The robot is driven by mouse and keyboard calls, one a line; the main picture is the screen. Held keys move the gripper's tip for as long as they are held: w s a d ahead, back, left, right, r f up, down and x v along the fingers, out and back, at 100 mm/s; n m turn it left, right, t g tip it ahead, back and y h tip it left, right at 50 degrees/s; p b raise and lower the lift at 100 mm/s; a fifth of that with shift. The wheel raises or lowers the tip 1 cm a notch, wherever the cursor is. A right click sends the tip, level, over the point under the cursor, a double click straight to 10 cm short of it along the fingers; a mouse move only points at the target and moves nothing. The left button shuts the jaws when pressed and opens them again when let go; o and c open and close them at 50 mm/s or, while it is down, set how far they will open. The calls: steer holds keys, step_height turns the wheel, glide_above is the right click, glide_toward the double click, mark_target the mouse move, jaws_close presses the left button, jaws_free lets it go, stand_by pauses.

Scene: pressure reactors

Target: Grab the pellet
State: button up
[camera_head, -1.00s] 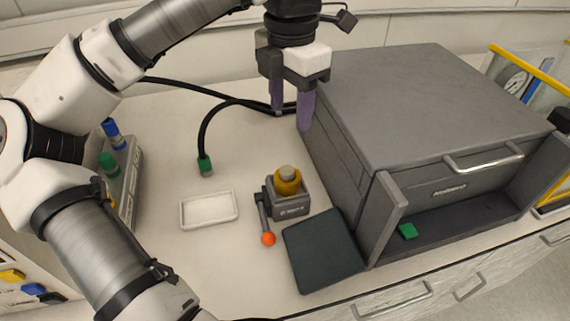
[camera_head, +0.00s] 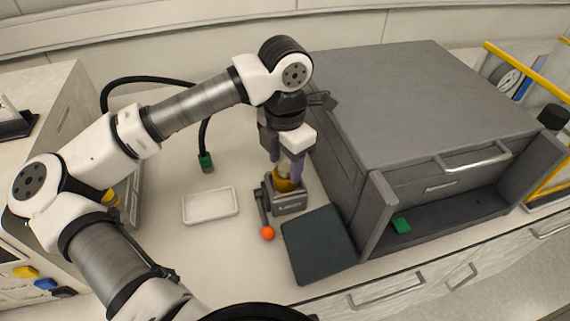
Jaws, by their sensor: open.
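The likely pellet is a small pale round piece (camera_head: 283,171) on top of a yellow holder (camera_head: 284,184) set in a grey press-like block (camera_head: 291,203). My gripper (camera_head: 285,167) is open and points straight down over the holder. The gripper's body hides the area just behind the piece.
A lever with an orange knob (camera_head: 268,233) sticks out from the block's front left. A white tray (camera_head: 210,206) lies to the left. A dark flat plate (camera_head: 318,244) lies in front. A large grey cabinet (camera_head: 420,110) stands close on the right. A green-ended hose (camera_head: 206,161) is behind.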

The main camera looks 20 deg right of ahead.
steer(key=shift+f, duration=0.2)
steer(key=c, duration=1.1)
steer(key=shift+o, duration=0.2)
steer(key=shift+r, duration=0.1)
